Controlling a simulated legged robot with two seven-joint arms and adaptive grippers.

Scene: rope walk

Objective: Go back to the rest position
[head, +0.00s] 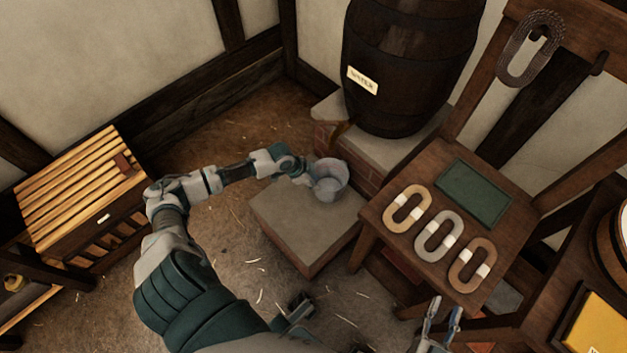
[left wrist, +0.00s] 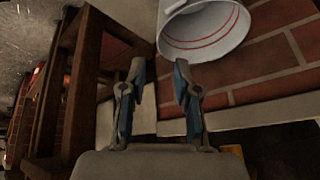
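My left arm reaches out from the lower left in the head view. Its gripper (head: 303,168) is beside a pale grey bucket (head: 330,187) on a low stone slab (head: 295,225). In the left wrist view the gripper's two fingers (left wrist: 158,75) stand apart with nothing between them. The white bucket with red lines inside its rim (left wrist: 208,32) lies beyond the fingertips, up and to the right. My right gripper (head: 443,318) shows at the bottom of the head view, in front of the chair. Its fingertips are apart and it looks empty.
A dark barrel (head: 410,60) stands on a brick-sided ledge behind the bucket. A wooden chair (head: 400,255) holds three rope coils and a green pad; another coil hangs on its back. A slatted crate (head: 85,190) is at left. Straw-strewn floor (head: 240,260) is open between.

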